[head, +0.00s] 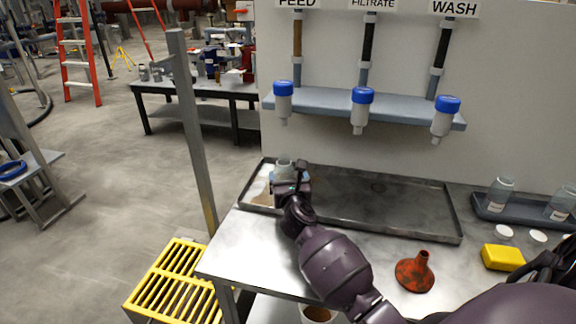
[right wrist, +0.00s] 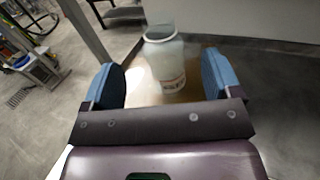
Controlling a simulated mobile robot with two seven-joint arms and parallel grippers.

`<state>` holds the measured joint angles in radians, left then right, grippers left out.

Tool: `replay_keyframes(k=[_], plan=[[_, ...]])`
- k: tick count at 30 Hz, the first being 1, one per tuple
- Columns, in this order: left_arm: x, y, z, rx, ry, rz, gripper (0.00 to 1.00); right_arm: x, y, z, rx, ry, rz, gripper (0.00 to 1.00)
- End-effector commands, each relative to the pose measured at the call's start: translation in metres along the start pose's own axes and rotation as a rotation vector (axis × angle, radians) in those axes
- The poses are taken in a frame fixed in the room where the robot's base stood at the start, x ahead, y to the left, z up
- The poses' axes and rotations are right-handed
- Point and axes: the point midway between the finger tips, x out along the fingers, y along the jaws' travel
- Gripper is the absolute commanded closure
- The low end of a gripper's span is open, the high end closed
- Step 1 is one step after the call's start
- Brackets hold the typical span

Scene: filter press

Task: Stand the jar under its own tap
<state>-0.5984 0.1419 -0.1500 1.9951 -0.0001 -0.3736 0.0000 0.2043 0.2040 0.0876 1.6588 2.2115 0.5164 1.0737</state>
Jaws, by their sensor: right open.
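A clear jar (head: 284,166) with a pale label stands upright in the left end of the metal tray (head: 405,224), roughly below the FEED tap (head: 283,97). The FILTRATE tap (head: 361,112) and WASH tap (head: 445,120) hang further right, each with a blue top. My right gripper (head: 291,184) is open at the near side of the jar. In the right wrist view the jar (right wrist: 165,62) stands between and just beyond the blue fingers of the gripper (right wrist: 161,82), with gaps on both sides. The label print is too small to read. My left gripper is not in view.
An orange funnel (head: 414,272) and a yellow sponge-like block (head: 502,257) lie on the table right of my arm. Other jars (head: 500,193) stand in a grey tray at far right, with white lids nearby. A grey post (head: 196,135) rises left of the table.

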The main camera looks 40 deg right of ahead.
Motion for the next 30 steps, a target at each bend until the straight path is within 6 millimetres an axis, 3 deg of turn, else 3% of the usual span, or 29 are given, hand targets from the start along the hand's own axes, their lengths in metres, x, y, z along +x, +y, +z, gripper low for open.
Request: replay_keyframes(k=[3,10,30], plan=[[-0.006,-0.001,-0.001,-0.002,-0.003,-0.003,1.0,-0.018,0.0,0.003,0.002,0.0,0.0,0.16],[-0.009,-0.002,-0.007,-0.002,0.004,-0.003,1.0,-0.036,0.0,0.001,0.0,0.0,0.001,0.16],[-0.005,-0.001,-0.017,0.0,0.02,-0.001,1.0,-0.038,0.0,-0.001,-0.001,0.0,0.0,0.16]])
